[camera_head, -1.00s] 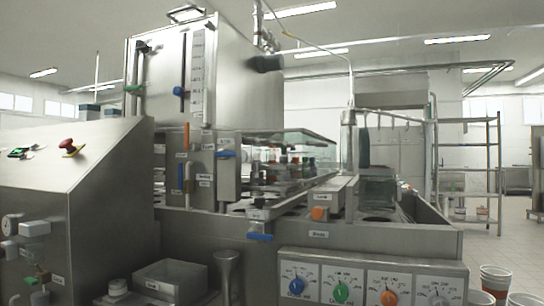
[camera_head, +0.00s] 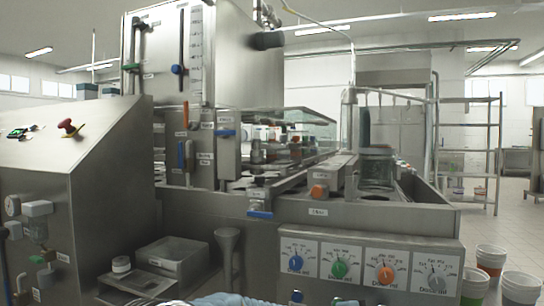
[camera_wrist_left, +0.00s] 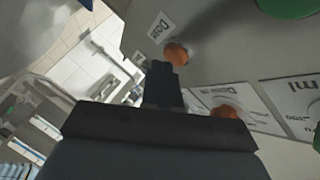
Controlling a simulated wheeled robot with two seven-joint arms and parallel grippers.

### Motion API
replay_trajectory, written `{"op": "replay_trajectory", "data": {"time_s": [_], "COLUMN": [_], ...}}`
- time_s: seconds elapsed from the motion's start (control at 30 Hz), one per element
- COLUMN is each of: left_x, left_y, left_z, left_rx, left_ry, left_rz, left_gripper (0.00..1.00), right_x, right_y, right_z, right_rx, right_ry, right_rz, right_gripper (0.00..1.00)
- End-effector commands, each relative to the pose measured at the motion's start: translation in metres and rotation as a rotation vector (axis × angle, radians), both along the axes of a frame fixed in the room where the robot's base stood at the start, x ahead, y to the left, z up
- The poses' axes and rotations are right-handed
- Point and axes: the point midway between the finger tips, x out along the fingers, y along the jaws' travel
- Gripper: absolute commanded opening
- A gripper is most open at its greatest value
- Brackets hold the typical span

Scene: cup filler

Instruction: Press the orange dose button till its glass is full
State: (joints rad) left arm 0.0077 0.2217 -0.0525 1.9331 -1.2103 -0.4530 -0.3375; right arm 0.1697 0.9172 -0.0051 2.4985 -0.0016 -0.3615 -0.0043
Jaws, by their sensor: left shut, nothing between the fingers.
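In the left wrist view, an orange dose button (camera_wrist_left: 177,53) sits on the grey machine panel beside a white label reading "Dose". My left gripper (camera_wrist_left: 161,70) is shut and empty, its dark fingertips right at the lower left of this button. I cannot tell whether they touch it. An orange dial (camera_wrist_left: 226,112) on a white scale plate lies farther down; it also shows in the head view (camera_head: 386,274). The orange dose button is not in sight in the head view. I cannot make out its glass in either view. My right gripper is in neither view.
Blue (camera_head: 296,263), green (camera_head: 339,269) and grey (camera_head: 437,282) dials flank the orange one. Several white cups (camera_head: 520,287) with coloured bands stand at the lower right. A sloped console (camera_head: 66,180) with a red knob stands at left. Open floor lies beyond the machine at right.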

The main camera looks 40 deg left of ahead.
Motion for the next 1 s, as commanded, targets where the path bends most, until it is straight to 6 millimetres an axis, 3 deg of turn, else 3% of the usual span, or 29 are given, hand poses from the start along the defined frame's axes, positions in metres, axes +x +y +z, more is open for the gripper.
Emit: {"op": "replay_trajectory", "data": {"time_s": [0.73, 1.0], "left_x": [0.005, -0.005], "left_y": [0.001, -0.002], "left_z": [0.000, -0.001], "left_rx": [0.000, -0.001], "left_ry": [-0.001, -0.001], "left_rz": [0.001, 0.000], "left_gripper": [0.00, 0.00], "right_x": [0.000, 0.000], "right_y": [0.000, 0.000], "right_z": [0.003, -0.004], "right_rx": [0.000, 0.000], "right_ry": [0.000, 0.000], "right_rz": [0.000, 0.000], "right_gripper": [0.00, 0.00]}}
